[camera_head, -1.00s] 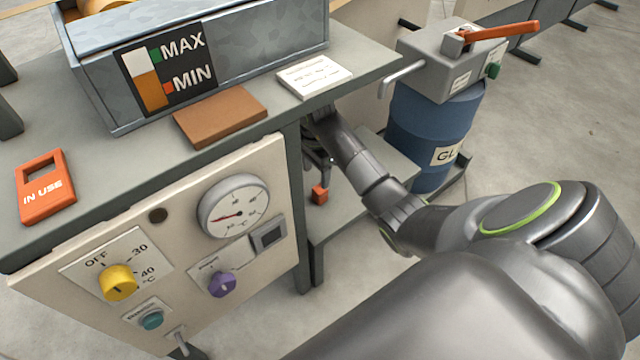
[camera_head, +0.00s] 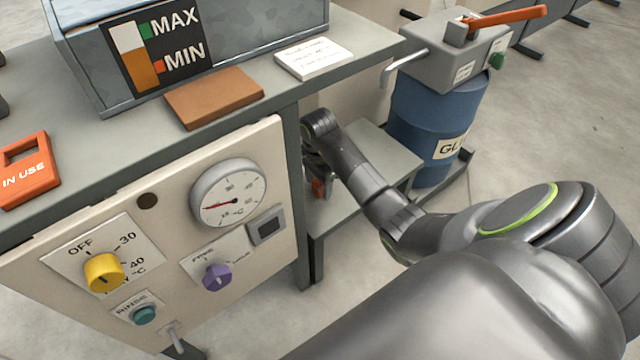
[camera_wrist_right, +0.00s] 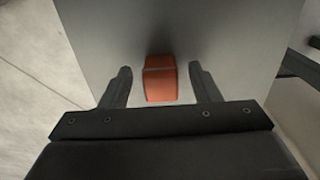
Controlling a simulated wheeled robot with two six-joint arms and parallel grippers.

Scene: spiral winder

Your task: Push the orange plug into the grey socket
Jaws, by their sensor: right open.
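The orange plug (camera_head: 318,188) stands on the low grey shelf beside the machine, partly hidden by my right gripper (camera_head: 317,172). In the right wrist view the plug (camera_wrist_right: 160,82) sits between the two dark fingers of the right gripper (camera_wrist_right: 160,74). The fingers are open, with a gap on each side of the plug. A grey square fitting with a dark opening, which looks like the grey socket (camera_head: 267,228), is on the cream front panel, left of the gripper. My left gripper is not in view.
The cream panel (camera_head: 165,215) also carries a round gauge (camera_head: 228,193), a yellow knob (camera_head: 104,272), a purple knob (camera_head: 217,277) and a teal button (camera_head: 144,314). A table leg (camera_head: 296,200) stands between panel and shelf (camera_head: 385,150). A blue drum (camera_head: 432,120) stands behind the shelf.

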